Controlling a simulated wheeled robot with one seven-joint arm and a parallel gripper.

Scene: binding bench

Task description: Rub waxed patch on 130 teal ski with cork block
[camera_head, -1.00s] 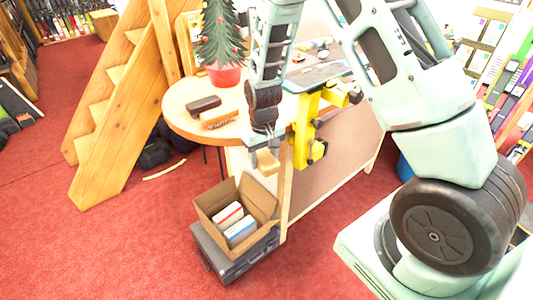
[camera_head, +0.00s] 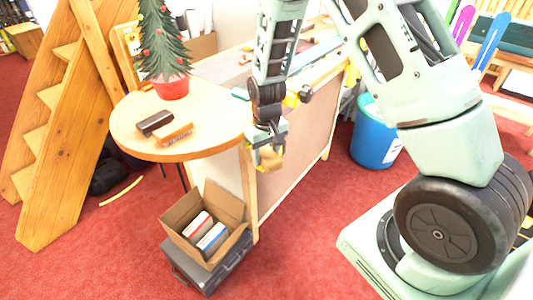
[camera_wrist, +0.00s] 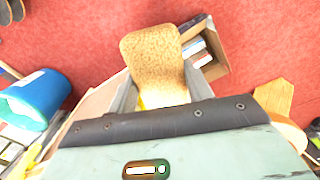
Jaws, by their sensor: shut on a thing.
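My gripper (camera_head: 268,152) is shut on the cork block (camera_head: 270,163), held in the air in front of the bench and right of the round table end. In the wrist view the tan, speckled cork block (camera_wrist: 155,62) sticks out beyond the gripper (camera_wrist: 160,98), with red carpet behind it. A teal strip (camera_head: 318,51) lies along the bench top, largely hidden behind my arm. I cannot tell whether it is the 130 teal ski, and no waxed patch can be made out.
A round table end (camera_head: 130,110) holds two brushes (camera_head: 172,133) and a small potted tree (camera_head: 170,88). An open cardboard box (camera_head: 232,207) stands on a dark case below. A blue bin (camera_head: 375,135) stands right of the bench. Red carpet is clear in front.

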